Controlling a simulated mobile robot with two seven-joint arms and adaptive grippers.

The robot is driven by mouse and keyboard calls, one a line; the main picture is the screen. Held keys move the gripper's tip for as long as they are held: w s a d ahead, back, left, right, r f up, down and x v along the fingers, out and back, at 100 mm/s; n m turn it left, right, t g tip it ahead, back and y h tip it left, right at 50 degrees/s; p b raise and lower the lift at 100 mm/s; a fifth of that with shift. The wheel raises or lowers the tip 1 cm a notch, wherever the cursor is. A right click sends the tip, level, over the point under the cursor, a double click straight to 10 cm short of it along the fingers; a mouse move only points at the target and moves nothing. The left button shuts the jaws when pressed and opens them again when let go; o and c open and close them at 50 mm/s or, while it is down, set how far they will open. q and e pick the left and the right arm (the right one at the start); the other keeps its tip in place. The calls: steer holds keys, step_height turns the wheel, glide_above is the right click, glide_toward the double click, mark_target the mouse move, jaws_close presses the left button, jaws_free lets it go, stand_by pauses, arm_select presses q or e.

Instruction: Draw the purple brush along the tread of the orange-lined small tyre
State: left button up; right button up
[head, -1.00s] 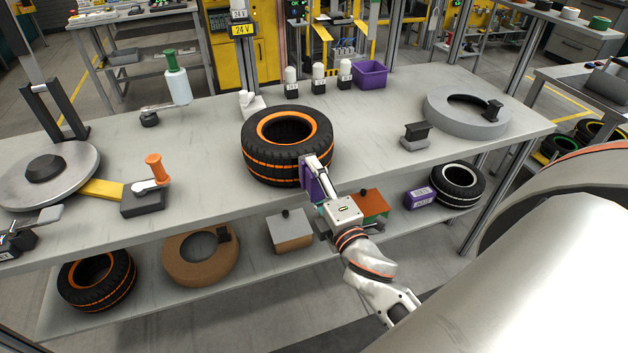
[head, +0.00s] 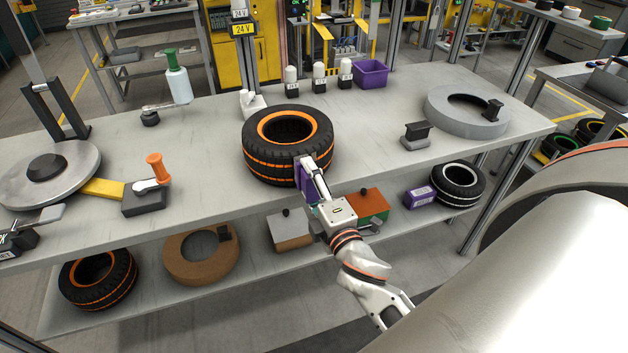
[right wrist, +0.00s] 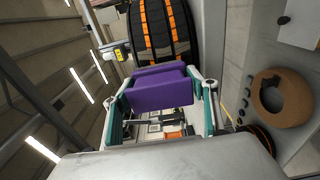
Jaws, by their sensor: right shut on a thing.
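The orange-lined tyre (head: 262,161) lies flat on the upper bench top, near its front edge. Its tread also shows in the right wrist view (right wrist: 150,30). My right gripper (head: 306,172) is shut on the purple brush (head: 304,188), which is at the tyre's front right side. In the right wrist view the brush (right wrist: 160,92) lies across between the fingers, just before the tread. Its far face is hidden, so I cannot tell for sure whether it touches the tread. My left gripper is not in view.
A grey ring (head: 440,112) and a dark-handled block (head: 415,136) stand to the right on the bench. A turntable (head: 75,178) and an orange-handled clamp (head: 152,185) stand left. The lower shelf holds another orange-lined tyre (head: 97,279) and a white-lined tyre (head: 458,187).

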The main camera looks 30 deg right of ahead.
steer(key=shift+r, duration=0.1)
steer(key=shift+s+d+p, duration=0.2)
steer(key=shift+d+p, duration=0.2)
steer(key=shift+d, duration=0.75)
steer(key=shift+a, duration=0.1)
steer(key=shift+w+a, duration=0.2)
steer(key=shift+a, duration=0.9)
steer(key=shift+d, duration=0.1)
steer(key=shift+s+d+p, duration=0.2)
steer(key=shift+d+p, duration=0.1)
steer(key=shift+d, duration=0.8)
steer(key=shift+a, duration=0.1)
